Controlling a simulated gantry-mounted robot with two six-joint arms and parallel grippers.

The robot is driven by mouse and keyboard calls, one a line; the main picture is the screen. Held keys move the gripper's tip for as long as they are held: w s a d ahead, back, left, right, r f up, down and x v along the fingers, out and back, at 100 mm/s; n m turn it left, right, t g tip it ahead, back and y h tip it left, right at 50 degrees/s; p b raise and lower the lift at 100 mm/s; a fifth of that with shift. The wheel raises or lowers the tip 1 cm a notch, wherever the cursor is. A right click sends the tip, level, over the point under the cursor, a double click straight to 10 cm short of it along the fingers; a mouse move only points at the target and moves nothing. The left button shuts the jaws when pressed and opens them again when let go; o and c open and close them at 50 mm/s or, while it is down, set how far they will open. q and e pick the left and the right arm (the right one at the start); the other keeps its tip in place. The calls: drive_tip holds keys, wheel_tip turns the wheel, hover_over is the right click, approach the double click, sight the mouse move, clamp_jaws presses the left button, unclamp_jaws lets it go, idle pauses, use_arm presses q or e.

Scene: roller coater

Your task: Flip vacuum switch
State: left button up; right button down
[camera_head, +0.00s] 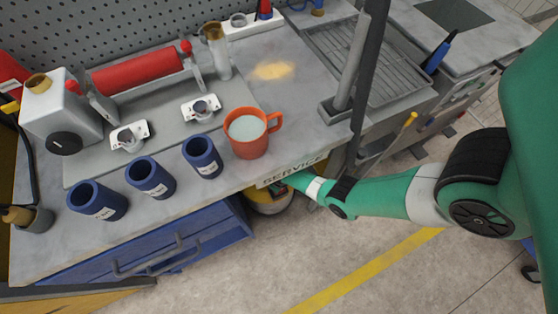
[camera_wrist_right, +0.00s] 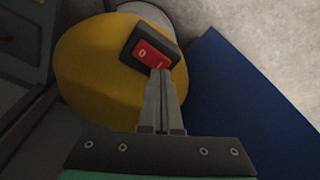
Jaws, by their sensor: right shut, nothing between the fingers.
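The vacuum switch (camera_wrist_right: 147,50) is a red rocker in a dark square frame, with white marks on it, in the right wrist view. It sits on the yellow vacuum top (camera_wrist_right: 92,75). In the head view the yellow vacuum (camera_head: 270,202) is partly hidden under the bench beside the blue drawers. My right gripper (camera_wrist_right: 159,75) is shut and empty, and its fingertips are at the lower right edge of the red rocker. I cannot tell whether they touch it. My left gripper is not in view.
The bench (camera_head: 265,95) overhangs the vacuum, with a SERVICE label (camera_head: 292,170) on its edge. An orange mug (camera_head: 250,132) and several blue cups (camera_head: 150,177) stand near its front. Blue drawers (camera_head: 185,240) are left of the vacuum. A dark post (camera_head: 362,90) rises at the right.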

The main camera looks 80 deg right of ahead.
drive_tip(key=shift+f+b, duration=0.8)
drive_tip(key=shift+f, duration=0.1)
wheel_tip(320, 180, up, 7)
drive_tip(key=p, duration=0.7)
drive_tip(key=shift+r, duration=0.15)
idle(0.6)
